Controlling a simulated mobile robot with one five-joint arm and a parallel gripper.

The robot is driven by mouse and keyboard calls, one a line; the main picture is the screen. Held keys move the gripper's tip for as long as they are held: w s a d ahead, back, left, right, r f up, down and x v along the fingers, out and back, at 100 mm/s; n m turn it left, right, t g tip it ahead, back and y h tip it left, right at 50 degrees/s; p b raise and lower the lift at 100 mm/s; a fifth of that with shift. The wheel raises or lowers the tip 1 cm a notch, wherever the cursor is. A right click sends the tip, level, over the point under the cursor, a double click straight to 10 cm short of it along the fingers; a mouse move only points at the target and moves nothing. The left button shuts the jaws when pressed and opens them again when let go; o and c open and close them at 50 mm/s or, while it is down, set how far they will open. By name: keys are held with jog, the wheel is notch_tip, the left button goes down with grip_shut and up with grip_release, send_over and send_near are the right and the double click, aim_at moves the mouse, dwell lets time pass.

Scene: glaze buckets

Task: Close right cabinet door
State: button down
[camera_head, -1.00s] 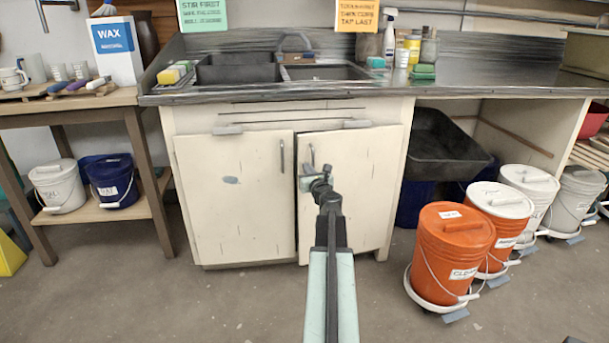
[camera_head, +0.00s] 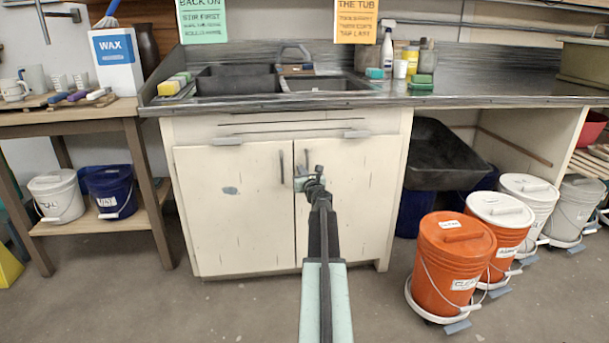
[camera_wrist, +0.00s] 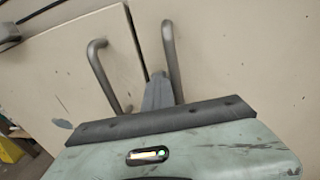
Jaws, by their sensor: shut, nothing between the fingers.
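The cream sink cabinet has a left door (camera_head: 230,210) and a right door (camera_head: 360,190). The right door looks about flush with the left one, with a thin dark seam between them. The right door's grey bar handle (camera_wrist: 172,60) and the left door's handle (camera_wrist: 103,75) show in the wrist view. My gripper (camera_head: 308,178) is in front of the right door near its inner edge. It is shut and empty, its fingers (camera_wrist: 158,90) beside the lower end of the right handle. I cannot tell whether they touch the door.
Orange buckets (camera_head: 453,265) and white buckets on low dollies stand right of the cabinet. A black tub (camera_head: 440,155) leans beneath the counter (camera_head: 480,93). A wooden table (camera_head: 70,112) with shelved buckets stands left. The floor in front of the doors is clear.

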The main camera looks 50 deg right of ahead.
jog(key=shift+w+d+r, duration=0.3)
jog(key=shift+w+d, duration=0.05)
jog(key=shift+w, duration=0.3)
jog(key=w+a+v, duration=0.1)
jog(key=v, duration=1.4)
jog(key=shift+a+f, duration=0.2)
jog(key=shift+a, duration=0.1)
jog(key=shift+a, duration=0.1)
